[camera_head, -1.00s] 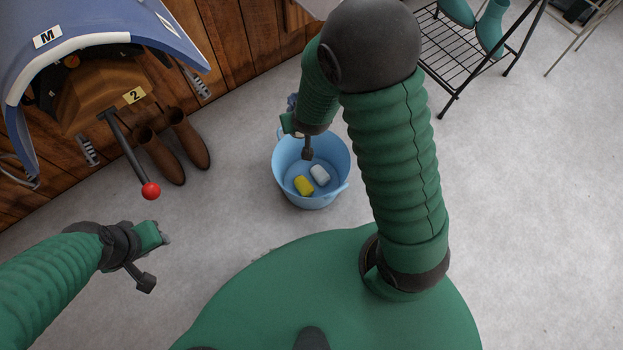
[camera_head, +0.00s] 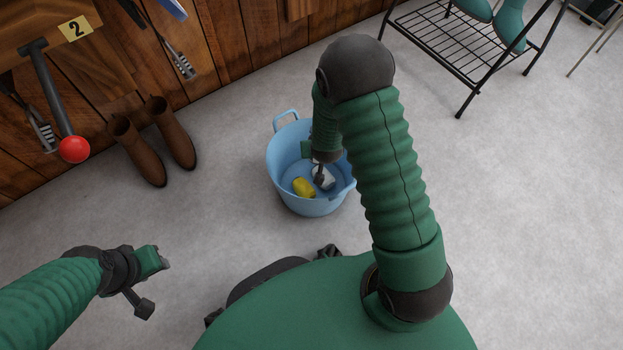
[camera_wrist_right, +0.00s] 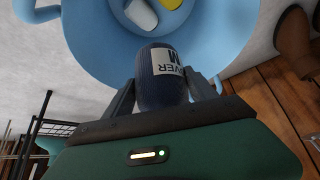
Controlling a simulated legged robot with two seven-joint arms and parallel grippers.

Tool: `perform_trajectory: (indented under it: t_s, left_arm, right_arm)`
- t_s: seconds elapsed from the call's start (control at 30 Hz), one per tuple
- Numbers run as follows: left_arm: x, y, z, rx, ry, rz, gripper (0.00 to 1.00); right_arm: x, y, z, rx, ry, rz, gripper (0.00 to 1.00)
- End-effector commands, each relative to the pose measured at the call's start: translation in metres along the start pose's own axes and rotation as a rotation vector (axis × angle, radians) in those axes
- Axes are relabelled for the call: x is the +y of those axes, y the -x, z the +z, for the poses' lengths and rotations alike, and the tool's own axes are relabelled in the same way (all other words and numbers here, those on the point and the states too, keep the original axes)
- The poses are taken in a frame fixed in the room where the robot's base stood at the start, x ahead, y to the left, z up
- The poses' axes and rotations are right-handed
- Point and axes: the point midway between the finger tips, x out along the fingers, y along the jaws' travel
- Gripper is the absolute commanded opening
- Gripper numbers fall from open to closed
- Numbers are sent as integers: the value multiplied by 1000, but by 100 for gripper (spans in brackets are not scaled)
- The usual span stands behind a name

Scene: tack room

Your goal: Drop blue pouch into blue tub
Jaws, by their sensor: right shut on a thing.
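The blue tub (camera_head: 285,175) stands on the floor, with a yellow item (camera_head: 304,187) and a whitish item (camera_head: 326,181) on its bottom. My right gripper (camera_wrist_right: 160,88) is shut on the blue pouch (camera_wrist_right: 158,92), a dark blue rounded packet with a white label. In the right wrist view the pouch sits between the two fingers, in front of the tub (camera_wrist_right: 95,55) opening. In the head view the right wrist is over the tub; the pouch is hidden there. My left gripper (camera_head: 158,262) is over bare floor at lower left; its fingers are not clear.
Brown boots (camera_head: 150,140) stand by the wooden wall left of the tub. A rack arm with a red ball end (camera_head: 74,149) sticks out at left. A black wire rack (camera_head: 445,45) with teal boots stands at upper right. The floor right of my arm is clear.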

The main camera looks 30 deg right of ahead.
Motion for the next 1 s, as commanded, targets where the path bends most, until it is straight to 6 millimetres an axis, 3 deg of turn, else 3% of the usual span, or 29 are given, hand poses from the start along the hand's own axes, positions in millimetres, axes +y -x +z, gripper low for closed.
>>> perform_trajectory:
  t_s: [0.03,0.3,0.33,0.5,0.83,1.0]
  left_arm:
    - [0,-8,2,0,0,0,36]
    - [0,-7,2,0,0,0,36]
    - [0,-7,2,0,0,0,36]
    - [0,-7,2,0,0,0,36]
    - [0,-5,1,0,0,0,36]
    - [0,17,-4,0,0,0,36]
  right_arm:
    - [0,-7,4,2,0,0,19]
    - [-1,-5,3,2,1,0,19]
    - [-1,-5,3,1,0,0,68]
    - [0,-5,3,1,0,0,91]
    - [-1,-3,3,0,1,0,91]
    - [0,28,0,-1,1,-1,91]
